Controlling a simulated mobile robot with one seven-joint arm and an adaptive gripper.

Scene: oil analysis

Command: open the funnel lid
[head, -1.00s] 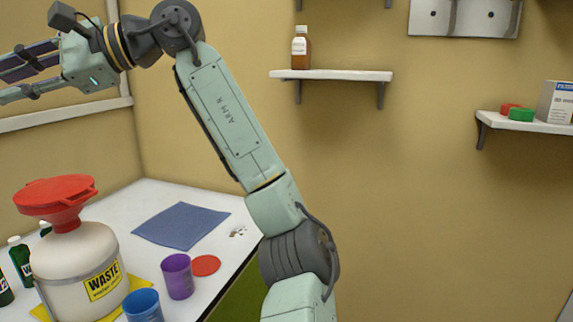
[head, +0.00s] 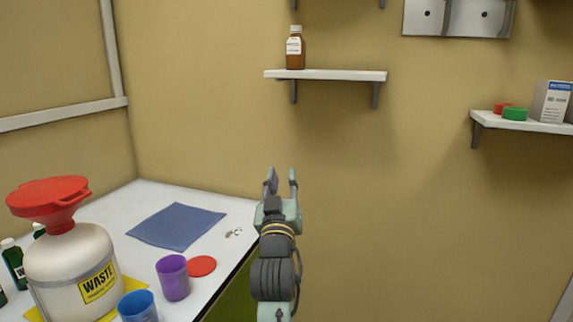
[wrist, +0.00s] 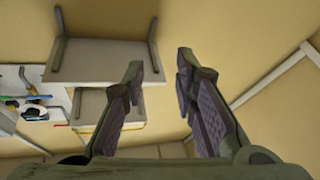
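The red funnel (head: 62,214) sits on top of the white waste container (head: 66,262) at the left of the white table in the head view. Its flat red lid (head: 48,191) lies over the funnel's mouth and looks closed. My gripper (head: 281,178) is in the middle of the head view, to the right of the table and well away from the funnel, pointing up and away. In the wrist view my gripper (wrist: 160,68) is open, with a gap between the two fingers and nothing in it. The funnel does not show in the wrist view.
A purple cup (head: 173,278), a blue cup (head: 138,306), a red disc (head: 201,266) and a blue mat (head: 177,226) are on the table. Green bottles (head: 14,264) stand beside the container. A wall shelf (head: 325,75) holds a brown bottle (head: 295,48).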

